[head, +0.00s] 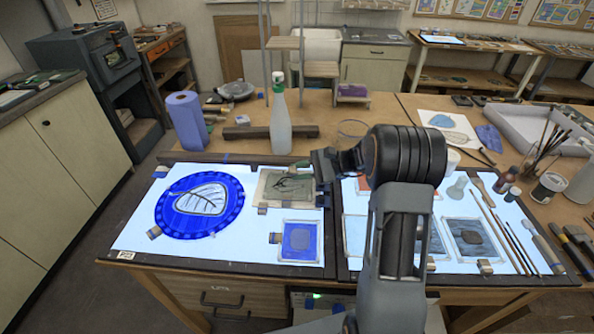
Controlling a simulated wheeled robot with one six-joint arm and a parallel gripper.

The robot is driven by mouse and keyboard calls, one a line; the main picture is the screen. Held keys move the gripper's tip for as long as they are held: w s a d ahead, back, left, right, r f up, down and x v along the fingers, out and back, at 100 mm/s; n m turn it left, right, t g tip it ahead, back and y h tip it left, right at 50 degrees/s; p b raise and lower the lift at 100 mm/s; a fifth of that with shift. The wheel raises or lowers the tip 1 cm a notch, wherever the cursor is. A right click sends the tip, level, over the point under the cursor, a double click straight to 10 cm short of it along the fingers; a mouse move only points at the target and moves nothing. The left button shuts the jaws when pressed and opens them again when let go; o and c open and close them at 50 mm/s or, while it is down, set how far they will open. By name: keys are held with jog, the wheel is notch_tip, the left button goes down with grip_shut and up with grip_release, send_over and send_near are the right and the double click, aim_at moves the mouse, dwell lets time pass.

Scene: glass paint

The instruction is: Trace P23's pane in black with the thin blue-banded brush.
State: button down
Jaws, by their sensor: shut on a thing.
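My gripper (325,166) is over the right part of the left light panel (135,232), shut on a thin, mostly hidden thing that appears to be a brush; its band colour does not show. Just below and left of it lies a greenish-grey pane (272,190) with dark leaf-like lines, partly covered by the gripper. I cannot tell whether the brush tip touches it. A round blue pane (172,223) with a white leaf and dark veins lies to the left. A small tag (125,254) sits on the panel's front-left edge, too small to read surely.
A blue square pane (300,238) lies in front of the gripper. Several brushes (512,240) and dark panes (470,238) lie on the right panel, partly behind my arm. A spray bottle (279,122), blue roll (186,121) and glass jar (541,160) with brushes stand around the panels.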

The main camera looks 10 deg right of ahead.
jog(key=shift+s+d, duration=1.1)
jog(key=shift+s, duration=0.2)
jog(key=shift+w+r+x, duration=0.1)
jog(key=shift+r+x, duration=0.1)
jog(key=shift+x, duration=1.05)
jog(key=shift+w+r+x, duration=0.15)
jog(key=shift+r+x, duration=0.05)
jog(key=shift+x, duration=1.05)
jog(key=shift+w+r+x, duration=0.1)
jog(key=shift+r+x, duration=0.1)
jog(key=shift+x, duration=1.05)
jog(key=shift+d, duration=0.65)
jog(key=v, duration=0.3)
jog(key=s+v, duration=0.1)
jog(key=v, duration=0.1)
jog(key=shift+f, duration=0.35)
jog(key=shift+r, duration=0.15)
dwell(0.3)
